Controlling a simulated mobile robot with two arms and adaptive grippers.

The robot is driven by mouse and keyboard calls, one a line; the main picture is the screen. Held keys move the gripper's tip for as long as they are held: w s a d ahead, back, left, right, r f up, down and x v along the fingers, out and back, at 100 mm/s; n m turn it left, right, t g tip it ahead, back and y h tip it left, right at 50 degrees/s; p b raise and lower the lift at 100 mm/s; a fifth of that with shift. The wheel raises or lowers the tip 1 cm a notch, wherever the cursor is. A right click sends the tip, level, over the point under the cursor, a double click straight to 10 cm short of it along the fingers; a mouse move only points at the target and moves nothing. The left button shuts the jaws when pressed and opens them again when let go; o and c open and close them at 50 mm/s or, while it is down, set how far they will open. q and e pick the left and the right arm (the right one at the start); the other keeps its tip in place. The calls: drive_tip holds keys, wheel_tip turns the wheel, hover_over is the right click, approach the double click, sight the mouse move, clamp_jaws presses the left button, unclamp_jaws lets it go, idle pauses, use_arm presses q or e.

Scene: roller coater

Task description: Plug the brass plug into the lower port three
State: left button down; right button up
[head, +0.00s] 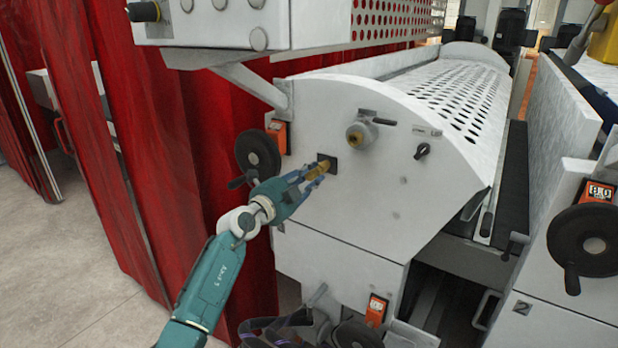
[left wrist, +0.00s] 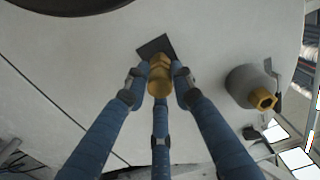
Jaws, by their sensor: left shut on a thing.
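My left gripper (head: 318,171) is shut on the brass plug (head: 321,166), in front of the machine's white end panel. In the left wrist view the blue fingers of the left gripper (left wrist: 160,88) close around the brass plug (left wrist: 160,72). The plug points at a dark square port plate (head: 329,162) on the panel, which also shows just beyond the plug in the left wrist view (left wrist: 155,46). The plug's tip overlaps the plate; I cannot tell whether it touches or enters it. No port number is readable. My right gripper is not in view.
A grey fitting with a brass end (head: 358,134) sticks out up and right of the plate. A black handwheel (head: 258,154) with an orange counter (head: 278,136) stands close to the left. A small black knob (head: 422,151) is farther right. Red curtains (head: 130,150) hang at left.

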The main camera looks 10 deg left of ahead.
use_arm(q)
drive_tip(key=shift+w+d, duration=0.1)
drive_tip(key=shift+w, duration=0.2)
drive_tip(key=c, duration=1.4)
unclamp_jaws()
drive_tip(key=shift+v, duration=6.05)
